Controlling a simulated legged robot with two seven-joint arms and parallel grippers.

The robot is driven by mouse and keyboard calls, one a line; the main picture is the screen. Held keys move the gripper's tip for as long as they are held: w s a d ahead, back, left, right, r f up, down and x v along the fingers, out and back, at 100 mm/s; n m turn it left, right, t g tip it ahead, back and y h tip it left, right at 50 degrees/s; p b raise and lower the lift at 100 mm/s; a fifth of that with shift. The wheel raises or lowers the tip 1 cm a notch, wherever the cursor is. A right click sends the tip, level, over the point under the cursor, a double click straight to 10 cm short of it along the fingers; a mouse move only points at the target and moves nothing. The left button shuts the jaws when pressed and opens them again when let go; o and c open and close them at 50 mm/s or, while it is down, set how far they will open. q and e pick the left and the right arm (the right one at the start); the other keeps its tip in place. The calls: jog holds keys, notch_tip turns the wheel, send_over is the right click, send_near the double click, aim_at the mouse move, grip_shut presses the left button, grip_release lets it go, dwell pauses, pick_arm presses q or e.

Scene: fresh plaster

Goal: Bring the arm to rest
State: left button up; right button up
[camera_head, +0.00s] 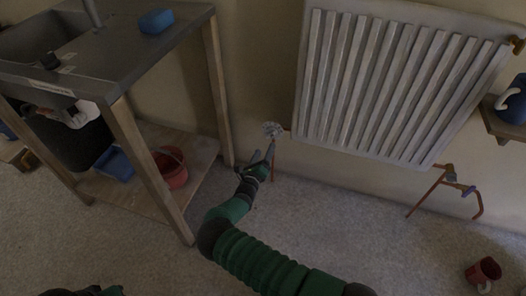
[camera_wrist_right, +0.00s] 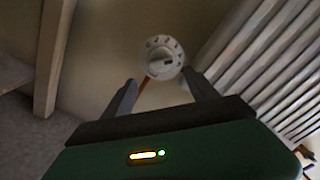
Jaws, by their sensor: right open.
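My right gripper (camera_head: 264,153) is open just below the white radiator valve knob (camera_head: 272,129). In the right wrist view the gripper's two fingers (camera_wrist_right: 159,80) stand apart, one on each side of the knob's lower part. The round knob (camera_wrist_right: 163,58) has dark marks around its face and lies just beyond the fingertips. I cannot tell whether a finger touches it. My right arm reaches up from the bottom of the head view. Only a dark green piece of my left arm shows at the bottom left edge; its gripper is not seen.
A white radiator (camera_head: 395,85) hangs on the wall right of the knob. A sink bench (camera_head: 130,40) with wooden legs stands at left, a blue sponge (camera_head: 156,21) on top and a red bucket (camera_head: 171,168) on its shelf. A red mug (camera_head: 483,272) lies on the floor at right.

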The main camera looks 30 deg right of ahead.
jog(key=s+d+r+m+g, duration=0.3)
jog(key=s+d+m+g, duration=0.2)
jog(key=s+m+g, duration=0.45)
jog(key=s+a+m+g+y, duration=0.2)
jog(key=s+a+m+y, duration=0.25)
jog(key=s+m, duration=0.5)
jog(key=s+a+r+m+t+y, duration=0.1)
jog(key=s+a+r+m+y, duration=0.3)
jog(key=a, duration=0.3)
jog(key=s+a+r+m+t+y, duration=0.1)
jog(key=s+a+r+m+y, duration=0.2)
jog(key=a+m, duration=0.35)
jog(key=s+a+r+m+t+y, duration=0.1)
jog(key=s+a+r+m+y, duration=0.3)
jog(key=a, duration=0.4)
notch_tip(320, 180, up, 38)
jog(key=m+h+p, duration=0.1)
jog(key=p, duration=3.7)
jog(key=shift+s, duration=0.4)
jog(key=shift+h, duration=0.25)
